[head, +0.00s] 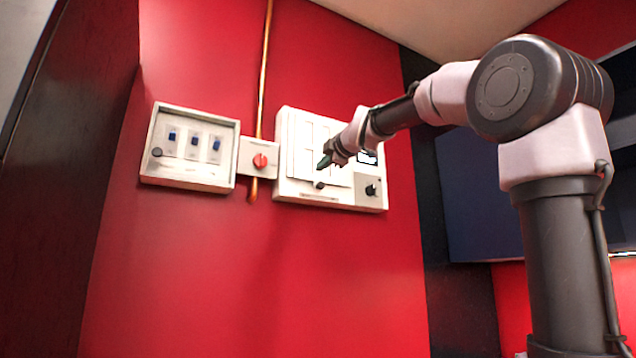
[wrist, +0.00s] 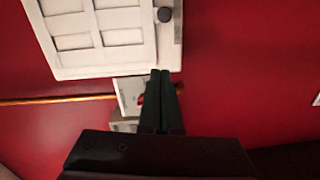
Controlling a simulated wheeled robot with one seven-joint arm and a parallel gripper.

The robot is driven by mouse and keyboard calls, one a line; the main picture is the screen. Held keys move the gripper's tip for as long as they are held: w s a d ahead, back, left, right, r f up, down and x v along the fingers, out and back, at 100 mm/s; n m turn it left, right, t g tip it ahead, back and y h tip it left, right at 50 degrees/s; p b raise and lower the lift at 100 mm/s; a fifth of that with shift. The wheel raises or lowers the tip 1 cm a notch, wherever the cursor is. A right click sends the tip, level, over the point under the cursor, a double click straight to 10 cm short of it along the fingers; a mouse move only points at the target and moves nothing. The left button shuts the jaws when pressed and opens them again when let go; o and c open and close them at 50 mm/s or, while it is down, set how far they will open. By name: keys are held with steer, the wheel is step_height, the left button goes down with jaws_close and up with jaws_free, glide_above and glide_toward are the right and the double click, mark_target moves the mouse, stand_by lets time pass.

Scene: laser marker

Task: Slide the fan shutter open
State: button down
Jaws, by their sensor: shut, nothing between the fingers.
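The shutter panel (head: 297,150) is a white wall unit with pale framed slats and a dark round knob (head: 320,185) at its lower middle. My gripper (head: 325,161) is in front of this panel, above the knob in the head view. In the wrist view the framed panel (wrist: 100,40) fills the upper left, with its knob (wrist: 165,14) at the top. My gripper's dark fingers (wrist: 161,74) are together and empty, below the knob in that view. Their tips appear near the panel's edge; contact cannot be told. My arm hides part of the panel's right side.
A small box with a red rotary knob (head: 260,161) sits left of the panel, over a copper pipe (head: 264,60). Further left is a box with blue switches (head: 192,142). A second dark knob (head: 372,190) is on the panel's lower right. The red wall below is clear.

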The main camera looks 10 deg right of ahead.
steer(key=shift+w, duration=0.1)
steer(key=shift+w+d+f, duration=0.15)
steer(key=shift+w+f, duration=0.05)
steer(key=shift+w, duration=1.7)
steer(key=shift+w+d+f, duration=0.1)
steer(key=shift+w+f, duration=0.05)
steer(key=shift+w, duration=1.7)
steer(key=shift+w+d+f, duration=0.15)
steer(key=shift+w+f, duration=0.05)
steer(key=shift+w, duration=1.7)
steer(key=shift+d, duration=0.1)
